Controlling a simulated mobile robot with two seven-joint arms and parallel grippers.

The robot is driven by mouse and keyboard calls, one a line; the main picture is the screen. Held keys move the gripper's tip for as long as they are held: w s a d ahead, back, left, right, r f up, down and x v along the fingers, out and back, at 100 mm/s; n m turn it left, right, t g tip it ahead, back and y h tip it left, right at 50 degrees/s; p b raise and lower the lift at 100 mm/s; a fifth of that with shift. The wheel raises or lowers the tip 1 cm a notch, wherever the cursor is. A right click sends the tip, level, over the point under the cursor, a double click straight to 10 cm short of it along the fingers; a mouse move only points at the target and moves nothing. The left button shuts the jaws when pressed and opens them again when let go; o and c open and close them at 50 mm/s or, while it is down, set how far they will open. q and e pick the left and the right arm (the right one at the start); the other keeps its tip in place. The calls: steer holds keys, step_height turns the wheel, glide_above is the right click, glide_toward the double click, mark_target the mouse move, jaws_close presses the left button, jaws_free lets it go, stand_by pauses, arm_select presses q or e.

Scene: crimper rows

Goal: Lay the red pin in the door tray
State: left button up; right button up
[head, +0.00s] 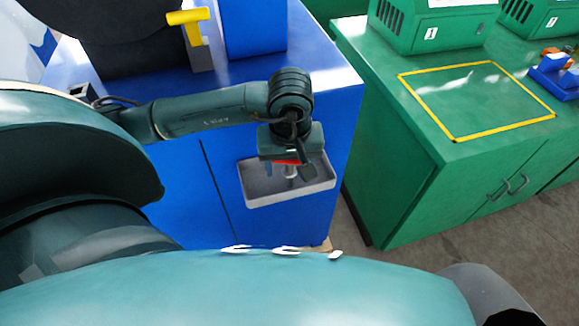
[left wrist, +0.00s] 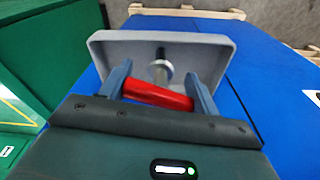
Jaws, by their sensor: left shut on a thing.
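The red pin (left wrist: 157,95) lies crosswise between the two fingers of my left gripper (left wrist: 160,92), which is shut on it. In the head view the red pin (head: 287,162) shows as a small red strip under my left gripper (head: 287,168). The door tray (head: 254,198) is a grey, shallow tray on the front of the blue cabinet. The pin is over the tray; I cannot tell the exact height. The tray's rim also shows in the left wrist view (left wrist: 110,42). A metal peg with a round head (left wrist: 160,70) stands in the tray. My right gripper is not in view.
The blue cabinet (head: 330,110) carries a yellow-handled part (head: 192,30) on top. To the right, across a floor gap, a green cabinet (head: 400,160) has a yellow-outlined square (head: 470,90) and a blue holder (head: 555,78).

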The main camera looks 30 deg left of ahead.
arm_select(q)
steer(key=shift+f, duration=0.55)
steer(key=shift+r, duration=0.1)
steer(key=shift+f, duration=0.25)
steer(key=o, duration=1.1)
steer(key=shift+r, duration=0.1)
